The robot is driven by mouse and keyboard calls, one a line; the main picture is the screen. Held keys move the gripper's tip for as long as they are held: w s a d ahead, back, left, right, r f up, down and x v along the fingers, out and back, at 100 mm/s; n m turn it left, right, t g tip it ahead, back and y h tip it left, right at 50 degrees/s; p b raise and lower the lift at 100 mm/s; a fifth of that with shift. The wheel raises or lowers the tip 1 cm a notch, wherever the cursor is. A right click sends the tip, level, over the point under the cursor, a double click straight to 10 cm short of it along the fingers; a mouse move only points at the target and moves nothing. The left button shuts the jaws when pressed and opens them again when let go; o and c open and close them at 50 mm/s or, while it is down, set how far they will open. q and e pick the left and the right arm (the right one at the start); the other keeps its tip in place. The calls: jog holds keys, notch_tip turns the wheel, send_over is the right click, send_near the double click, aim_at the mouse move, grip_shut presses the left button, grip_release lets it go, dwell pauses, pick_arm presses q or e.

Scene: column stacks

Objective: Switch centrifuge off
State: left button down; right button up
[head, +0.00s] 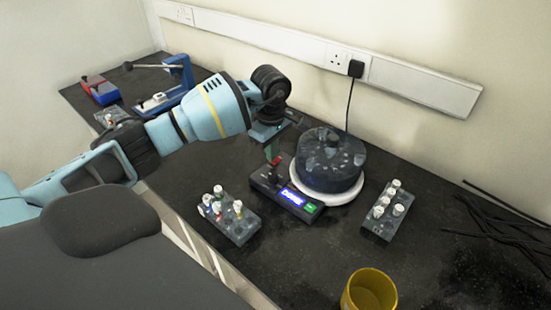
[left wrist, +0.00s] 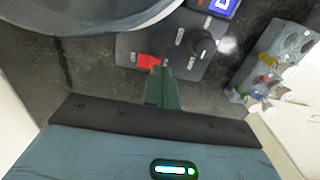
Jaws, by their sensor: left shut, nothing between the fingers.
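The centrifuge (head: 330,160) stands on the dark bench, with a dark see-through lid and a white base. Its black control panel (head: 268,188) has a lit blue display (head: 293,197) and a green part (head: 310,207). In the left wrist view the panel shows a red switch (left wrist: 150,61) and a black knob (left wrist: 202,44). My left gripper (left wrist: 161,72) is shut and empty, its green fingertips at the lower edge of the red switch and partly over it; I cannot tell whether they touch. In the head view my left gripper (head: 272,154) points down over the panel. My right gripper is out of view.
Tube racks stand left (head: 232,222) and right (head: 386,212) of the centrifuge. A yellow cup (head: 369,291) is at the front. A black plug (head: 356,69) with a cable is in the wall socket. Dark cables lie at right. Blue equipment (head: 180,75) stands at the back left.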

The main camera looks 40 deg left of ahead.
pick_arm(q)
jog(key=shift+f+b, duration=0.3)
jog(key=shift+f, duration=0.4)
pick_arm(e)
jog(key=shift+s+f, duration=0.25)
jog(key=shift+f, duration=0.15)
pick_arm(q)
jog(key=shift+r, duration=0.15)
jog(key=shift+r+p, duration=1.2)
jog(key=shift+r, duration=1.25)
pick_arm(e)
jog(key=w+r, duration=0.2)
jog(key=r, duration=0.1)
pick_arm(q)
jog(key=shift+f, duration=0.1)
